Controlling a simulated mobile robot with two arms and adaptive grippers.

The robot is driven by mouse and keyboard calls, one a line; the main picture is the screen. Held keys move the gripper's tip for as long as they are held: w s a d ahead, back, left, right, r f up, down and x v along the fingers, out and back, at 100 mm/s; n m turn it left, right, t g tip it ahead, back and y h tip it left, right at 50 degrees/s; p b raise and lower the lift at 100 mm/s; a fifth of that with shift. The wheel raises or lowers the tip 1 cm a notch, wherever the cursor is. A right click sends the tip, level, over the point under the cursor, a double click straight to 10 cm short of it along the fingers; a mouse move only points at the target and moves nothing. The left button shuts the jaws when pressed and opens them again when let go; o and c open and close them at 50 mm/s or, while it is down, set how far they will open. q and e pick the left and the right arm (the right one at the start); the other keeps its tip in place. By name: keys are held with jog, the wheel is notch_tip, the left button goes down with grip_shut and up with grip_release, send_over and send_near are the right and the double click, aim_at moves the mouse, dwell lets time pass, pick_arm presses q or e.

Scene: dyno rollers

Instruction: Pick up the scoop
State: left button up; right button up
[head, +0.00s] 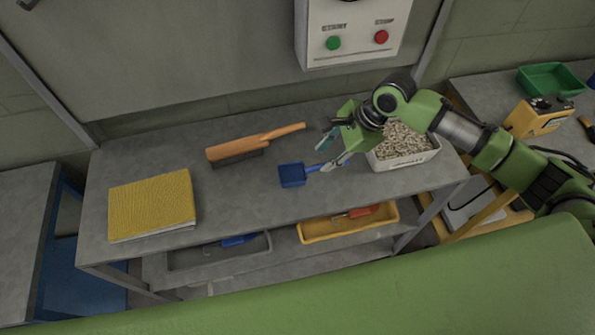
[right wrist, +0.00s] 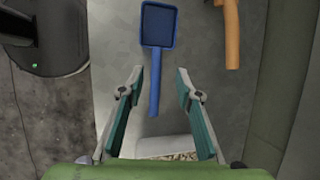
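The blue scoop (head: 292,175) lies on the grey bench top, left of my right gripper, with its handle pointing right toward the fingers. In the right wrist view the scoop's pan (right wrist: 158,24) is at the top and its handle (right wrist: 154,92) runs down to between the fingertips. My right gripper (head: 337,152) is open above the handle end; the wrist view shows its two fingers (right wrist: 158,88) apart on either side of the handle. I cannot tell whether they touch it. My left gripper is not in view.
An orange brush (head: 255,142) lies behind the scoop. A white tub of pellets (head: 404,160) stands just right, beneath my right arm. A yellow pad (head: 152,205) lies at the bench's left. A yellow tray (head: 350,224) and grey tray (head: 218,254) sit on the shelf below.

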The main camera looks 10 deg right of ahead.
aim_at(318, 166)
jog(key=shift+x, duration=0.8)
jog(key=x, duration=0.1)
jog(key=p+x, duration=0.1)
jog(key=x, duration=0.2)
jog(key=shift+s+d+f+p, duration=0.1)
jog(key=shift+s+f+p, duration=0.05)
jog(key=shift+s+p, duration=0.15)
jog(key=shift+w+a+f, duration=0.2)
jog(key=shift+f, duration=0.35)
grip_shut()
